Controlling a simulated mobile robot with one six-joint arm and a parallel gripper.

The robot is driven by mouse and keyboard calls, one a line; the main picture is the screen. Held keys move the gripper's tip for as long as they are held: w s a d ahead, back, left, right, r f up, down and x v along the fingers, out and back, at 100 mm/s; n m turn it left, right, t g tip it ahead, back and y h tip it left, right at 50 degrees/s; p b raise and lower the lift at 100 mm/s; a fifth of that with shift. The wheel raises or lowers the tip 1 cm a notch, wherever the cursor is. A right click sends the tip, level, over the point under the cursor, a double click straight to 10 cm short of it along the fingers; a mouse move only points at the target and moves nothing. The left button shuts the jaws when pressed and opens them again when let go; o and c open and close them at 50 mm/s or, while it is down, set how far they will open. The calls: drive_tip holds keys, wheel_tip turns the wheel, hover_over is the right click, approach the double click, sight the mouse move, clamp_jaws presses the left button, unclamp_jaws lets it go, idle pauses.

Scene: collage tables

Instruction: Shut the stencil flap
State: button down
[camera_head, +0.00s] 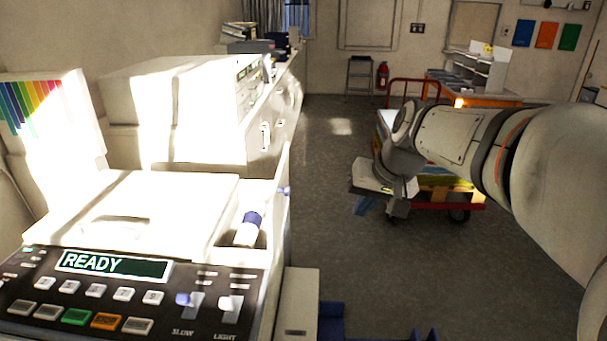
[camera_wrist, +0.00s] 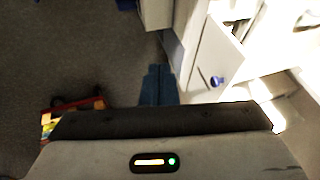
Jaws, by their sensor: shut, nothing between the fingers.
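The duplicating machine (camera_head: 120,215) stands at the left in the head view, with a lit "READY" display. A thin white panel with a small blue knob, which looks like the stencil flap (camera_head: 280,222), stands up along its right side. Beside it is an open recess with a white and blue roll (camera_head: 247,230). In the wrist view the flap (camera_wrist: 206,62) is at the upper right, its blue knob facing my gripper. My gripper (camera_wrist: 159,68) has its blue fingers together and empty, apart from the flap. In the head view my gripper (camera_head: 363,209) is over the aisle, right of the machine.
A red cart (camera_head: 440,204) with coloured items stands behind my arm. A long white cabinet row (camera_head: 268,140) runs along the left wall. Blue bins (camera_head: 345,322) lie on the floor at the bottom. The grey floor (camera_head: 325,180) between is clear.

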sight(285, 193)
drive_tip(key=w+a+r+y+b, duration=0.15)
drive_tip(key=w+a, duration=0.35)
drive_tip(key=w, duration=0.7)
drive_tip(key=w+a+f+p, duration=0.2)
drive_tip(key=w+a+f, duration=0.2)
drive_tip(key=a+f, duration=0.3)
drive_tip(key=shift+a+f+n+t+y+p, duration=0.2)
drive_tip(key=shift+a+n+t+y+p, duration=0.15)
drive_tip(key=shift+a, duration=0.2)
